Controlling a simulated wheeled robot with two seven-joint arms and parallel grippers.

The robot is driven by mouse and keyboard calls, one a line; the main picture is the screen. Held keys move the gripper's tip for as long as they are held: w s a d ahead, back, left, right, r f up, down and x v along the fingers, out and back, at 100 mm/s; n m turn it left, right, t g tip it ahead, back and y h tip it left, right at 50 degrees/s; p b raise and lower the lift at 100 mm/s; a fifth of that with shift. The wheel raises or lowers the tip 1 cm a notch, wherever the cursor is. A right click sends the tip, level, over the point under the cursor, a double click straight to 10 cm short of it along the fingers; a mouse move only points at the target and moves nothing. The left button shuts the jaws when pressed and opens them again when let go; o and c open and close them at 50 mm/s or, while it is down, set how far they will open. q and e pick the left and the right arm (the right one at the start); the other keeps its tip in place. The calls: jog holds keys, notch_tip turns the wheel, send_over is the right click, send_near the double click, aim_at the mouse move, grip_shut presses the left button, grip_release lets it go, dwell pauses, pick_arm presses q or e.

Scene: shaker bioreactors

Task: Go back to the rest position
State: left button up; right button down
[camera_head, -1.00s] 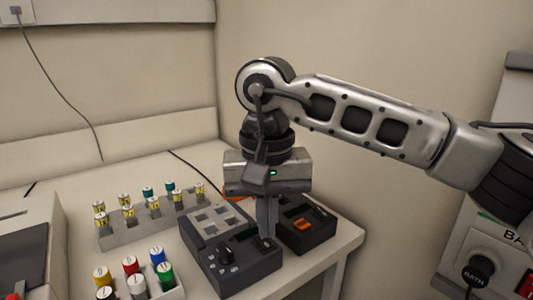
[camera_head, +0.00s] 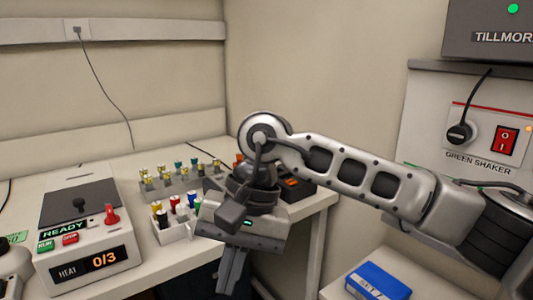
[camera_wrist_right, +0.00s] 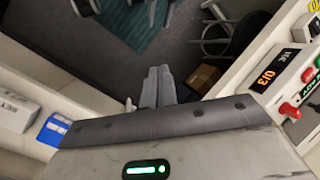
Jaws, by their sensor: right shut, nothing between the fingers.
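My right gripper (camera_head: 232,276) hangs in front of the table's front edge in the head view, pointing down. Its fingers are shut and hold nothing. In the right wrist view the shut fingers (camera_wrist_right: 158,87) point out over the dark floor, between the table and the lower shelf. The right arm reaches in from the right. My left gripper is not in view.
The table (camera_head: 130,172) holds a heater box (camera_head: 85,262) reading 0/3, a rack of vials (camera_head: 183,187), a white tray of coloured-cap vials (camera_head: 173,234), and a dark device with an orange switch (camera_head: 300,184). A blue box (camera_head: 377,283) lies lower right. A green shaker panel (camera_head: 490,135) is on the wall.

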jog(key=s+a+r+m+g+y, duration=0.3)
jog(key=s+a+m+g+y, duration=0.4)
jog(key=s+y, duration=0.25)
jog(key=w+d+r+m+t+y, duration=0.15)
jog(key=w+m+t+y, duration=0.4)
jog(key=m, duration=0.75)
jog(key=w+d+m+t+y, duration=0.3)
jog(key=m+t+y, duration=0.3)
jog(key=m+t, duration=0.65)
jog(key=w+d+f+m+t+h, duration=0.4)
jog(key=d+f+m+t+h, duration=0.45)
jog(key=m, duration=1.05)
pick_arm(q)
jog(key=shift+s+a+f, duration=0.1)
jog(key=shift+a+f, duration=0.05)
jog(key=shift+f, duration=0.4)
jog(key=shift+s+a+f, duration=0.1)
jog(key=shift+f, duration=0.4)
pick_arm(e)
jog(key=s+d+f+m+g+h, duration=0.2)
jog(key=s+d+f+m+h, duration=0.2)
jog(key=f+m, duration=0.2)
jog(key=s+d+f+m+g+h, duration=0.2)
jog(key=s+d+f+m+h, duration=0.2)
jog(key=f, duration=0.6)
jog(key=s+d+f+m+g+h, duration=0.2)
jog(key=s+d+f+m+h, duration=0.2)
jog(key=f+m, duration=0.4)
jog(key=shift+s+d+f, duration=0.5)
jog(key=shift+s, duration=0.05)
